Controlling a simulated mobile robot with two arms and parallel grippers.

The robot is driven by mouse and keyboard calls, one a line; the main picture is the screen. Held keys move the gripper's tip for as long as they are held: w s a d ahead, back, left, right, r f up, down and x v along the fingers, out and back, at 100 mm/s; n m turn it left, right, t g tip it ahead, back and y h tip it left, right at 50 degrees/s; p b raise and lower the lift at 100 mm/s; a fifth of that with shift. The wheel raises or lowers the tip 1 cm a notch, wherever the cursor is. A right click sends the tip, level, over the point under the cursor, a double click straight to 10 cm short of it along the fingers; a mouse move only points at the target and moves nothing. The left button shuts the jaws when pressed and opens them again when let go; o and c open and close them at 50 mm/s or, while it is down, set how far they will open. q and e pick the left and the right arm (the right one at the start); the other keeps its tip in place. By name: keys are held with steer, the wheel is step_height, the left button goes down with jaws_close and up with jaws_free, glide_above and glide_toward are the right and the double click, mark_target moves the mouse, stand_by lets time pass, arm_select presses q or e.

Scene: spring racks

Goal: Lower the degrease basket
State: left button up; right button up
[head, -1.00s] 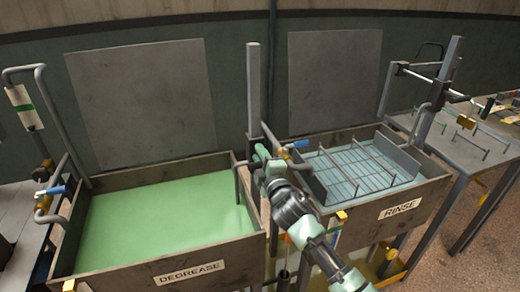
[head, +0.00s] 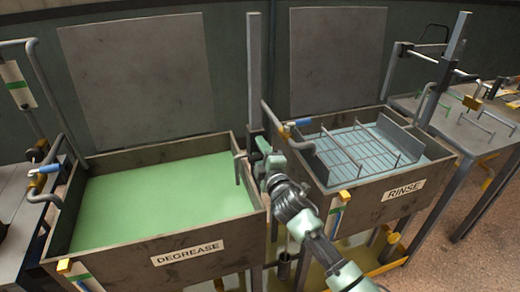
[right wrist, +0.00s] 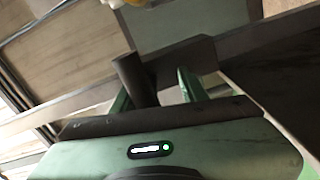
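The degrease tank (head: 110,258) stands at left, filled with flat green liquid (head: 160,207). No basket floor or wires show in it; a grey bent rod (head: 238,168) enters the liquid at its right end, beside the upright post (head: 253,75). My right gripper (head: 260,148) is at this post, between the two tanks. In the right wrist view its fingers (right wrist: 158,92) stand apart on either side of a dark round bar (right wrist: 134,80), with a gap on one side. Whether the bar is touched is unclear. My left gripper is out of view.
The rinse tank (head: 365,222) stands at right with a wire basket (head: 360,150) near its rim and a blue-handled tap (head: 300,122). Another blue-handled tap (head: 45,170) is at the left tank's edge. A table (head: 470,130) with small racks is farther right.

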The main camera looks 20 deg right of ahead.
steer(key=shift+s+r, duration=0.1)
steer(key=shift+r, duration=0.05)
steer(key=s, duration=0.7)
steer(key=shift+s+d+b, duration=0.15)
steer(key=shift+s+b, duration=0.2)
